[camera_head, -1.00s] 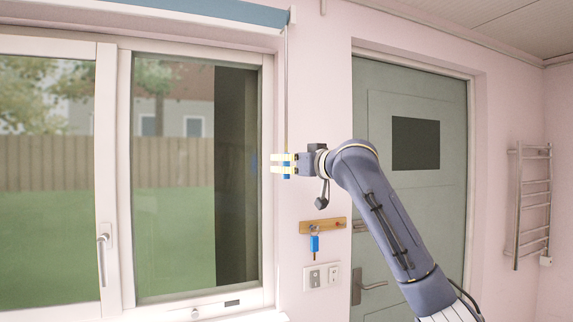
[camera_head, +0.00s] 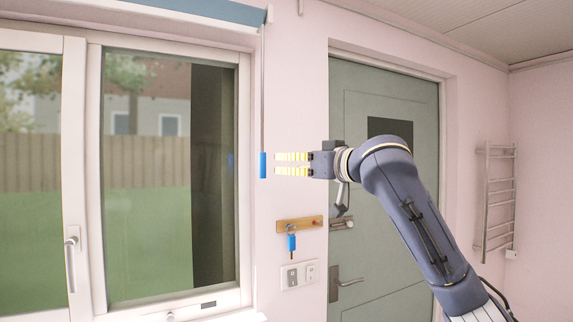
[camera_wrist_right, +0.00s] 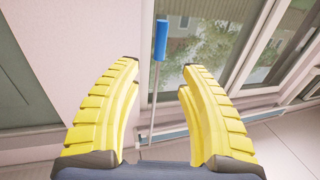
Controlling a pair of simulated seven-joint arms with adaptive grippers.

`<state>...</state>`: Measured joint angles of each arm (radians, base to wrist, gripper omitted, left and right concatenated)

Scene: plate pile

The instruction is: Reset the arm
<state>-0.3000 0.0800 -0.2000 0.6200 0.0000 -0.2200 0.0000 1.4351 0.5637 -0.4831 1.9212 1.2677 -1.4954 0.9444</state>
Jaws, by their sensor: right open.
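My right gripper (camera_head: 292,164) is open and empty, with two yellow fingers pointing left in the head view. Its fingers also show in the right wrist view (camera_wrist_right: 158,85), spread apart. A blue pull handle (camera_head: 263,165) hangs on a thin cord from the blue blind (camera_head: 200,10) above the window. The handle is just left of the fingertips, with a small gap in the head view. In the right wrist view the handle (camera_wrist_right: 161,40) shows beyond the fingertips, between them. My left gripper is not in view.
A window (camera_head: 150,180) fills the left side. A wooden key rack (camera_head: 300,223) with a blue-tagged key (camera_head: 292,243) is on the pink wall, above switches (camera_head: 300,275). A grey-green door (camera_head: 360,110) stands behind my right arm. A towel rail (camera_head: 498,200) is at the far right.

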